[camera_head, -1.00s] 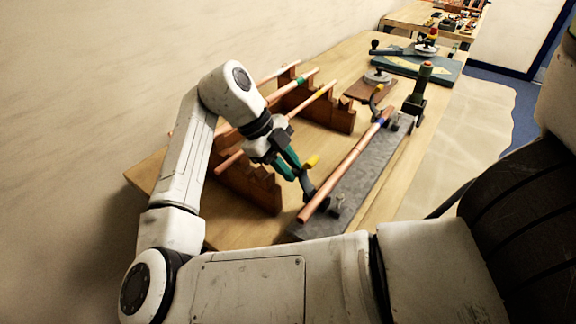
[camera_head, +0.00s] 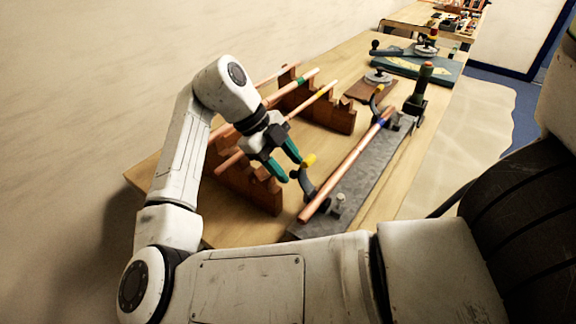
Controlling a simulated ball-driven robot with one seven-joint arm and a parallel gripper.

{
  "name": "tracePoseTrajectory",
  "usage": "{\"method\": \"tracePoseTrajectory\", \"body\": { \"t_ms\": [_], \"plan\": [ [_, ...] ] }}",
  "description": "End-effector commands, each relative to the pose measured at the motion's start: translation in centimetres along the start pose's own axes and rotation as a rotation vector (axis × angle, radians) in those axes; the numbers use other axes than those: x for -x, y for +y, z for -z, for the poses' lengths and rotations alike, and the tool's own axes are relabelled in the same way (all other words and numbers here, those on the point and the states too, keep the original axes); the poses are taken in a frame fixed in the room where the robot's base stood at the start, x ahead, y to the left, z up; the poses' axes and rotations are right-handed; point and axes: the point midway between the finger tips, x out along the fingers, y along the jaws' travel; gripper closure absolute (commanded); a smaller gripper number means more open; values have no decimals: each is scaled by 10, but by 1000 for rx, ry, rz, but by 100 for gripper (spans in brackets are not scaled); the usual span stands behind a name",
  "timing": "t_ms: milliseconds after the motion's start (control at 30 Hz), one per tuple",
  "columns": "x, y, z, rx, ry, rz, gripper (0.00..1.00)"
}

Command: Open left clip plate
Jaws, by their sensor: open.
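A copper pipe (camera_head: 345,168) lies along a grey metal fixture (camera_head: 362,190). At the fixture's near left end stands a dark curved clip lever with a yellow tip (camera_head: 309,160), beside the pipe. A small metal post (camera_head: 339,203) stands on the pipe's other side; the clip plate itself is too small to make out clearly. My gripper (camera_head: 288,167) has green fingers, spread apart and empty, just left of the lever. One fingertip is close to the yellow tip; I cannot tell whether they touch. A second curved lever (camera_head: 376,97) is at the fixture's far end.
A stepped wooden rack (camera_head: 250,187) holding copper pipes is left of and below my gripper. A brown board (camera_head: 366,88) and a blue-green plate (camera_head: 432,66) lie farther back. Bare tabletop (camera_head: 400,175) lies right of the fixture.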

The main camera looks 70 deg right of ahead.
Motion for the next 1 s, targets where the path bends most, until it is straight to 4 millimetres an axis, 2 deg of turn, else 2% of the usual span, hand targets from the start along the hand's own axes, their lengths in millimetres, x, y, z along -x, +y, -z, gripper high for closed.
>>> {"method": "tracePoseTrajectory", "body": {
  "t_ms": [300,500,700,1000],
  "plan": [
    [60,0,-1,1,-4,-1,53],
    [88,0,-1,0,-2,-2,53],
    [97,0,0,0,0,0,53],
    [97,0,0,0,0,0,53]
  ]
}}
